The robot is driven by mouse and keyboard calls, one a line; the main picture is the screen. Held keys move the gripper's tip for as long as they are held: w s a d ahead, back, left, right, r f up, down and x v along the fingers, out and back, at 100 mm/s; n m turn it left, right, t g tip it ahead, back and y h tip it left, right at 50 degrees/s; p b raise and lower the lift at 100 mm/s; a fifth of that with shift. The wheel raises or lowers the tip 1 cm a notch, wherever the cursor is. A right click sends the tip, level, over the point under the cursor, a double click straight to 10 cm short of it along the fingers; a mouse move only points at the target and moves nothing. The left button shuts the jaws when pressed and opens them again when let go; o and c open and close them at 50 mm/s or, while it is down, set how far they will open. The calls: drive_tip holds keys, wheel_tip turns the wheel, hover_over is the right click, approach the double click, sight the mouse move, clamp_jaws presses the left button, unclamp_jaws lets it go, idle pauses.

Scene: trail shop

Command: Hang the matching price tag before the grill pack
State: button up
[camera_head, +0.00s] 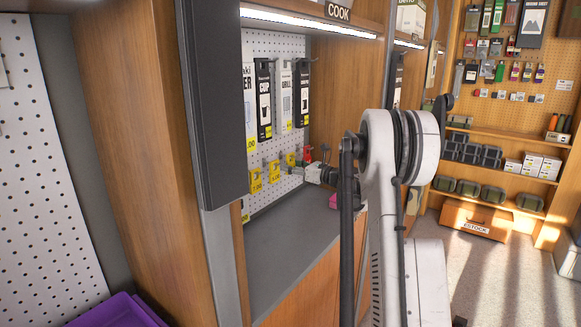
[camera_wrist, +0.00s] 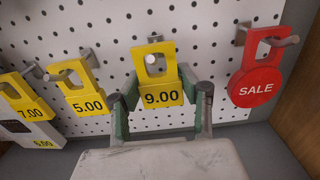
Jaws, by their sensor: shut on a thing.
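In the wrist view my gripper (camera_wrist: 161,100) is shut on a yellow 9.00 price tag (camera_wrist: 148,72), one finger on each side. A 5.00 tag (camera_wrist: 84,102) and a 7.00 tag (camera_wrist: 20,100) hang to the left, and a red SALE tag (camera_wrist: 257,88) hangs to the right. In the head view the grill pack (camera_head: 285,98) hangs above the tags; my gripper (camera_head: 312,171) is low at the pegboard's right end.
A black cup pack (camera_head: 264,98) hangs left of the grill pack and another black pack (camera_head: 301,95) right of it. The grey counter (camera_head: 285,232) below is mostly clear. A wooden side panel (camera_wrist: 300,115) closes the right. A purple bin (camera_head: 115,312) stands front left.

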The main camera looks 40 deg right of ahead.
drive_tip(key=shift+r, duration=0.7)
idle(0.4)
drive_tip(key=shift+s+d, duration=0.2)
drive_tip(key=shift+s, duration=0.45)
drive_tip(key=shift+s, duration=0.2)
drive_tip(key=shift+b+v, duration=0.3)
drive_tip(key=shift+v, duration=0.9)
drive_tip(key=b+v, duration=0.1)
drive_tip(key=v, duration=0.5)
drive_tip(key=shift+r, duration=0.2)
